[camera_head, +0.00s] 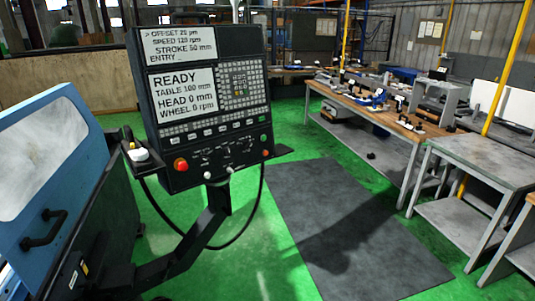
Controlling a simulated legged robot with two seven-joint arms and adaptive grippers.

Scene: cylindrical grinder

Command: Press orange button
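The black control panel (212,100) stands on an arm in the left middle of the head view, tilted slightly. A round orange-red button (180,164) sits at its lower left corner and looks unobstructed. A smaller orange-red button (265,153) is near its lower right corner. The lower screen (187,95) reads READY, and the upper screen (178,44) shows OFFSET, SPEED and STROKE lines. Neither of my grippers is in view.
A blue machine door (45,150) with a window and black handle (45,230) is at left. A dark mat (345,225) lies on the green floor. A wooden workbench (375,115) with tools and a grey table (485,160) stand at right. A black cable loops below the panel.

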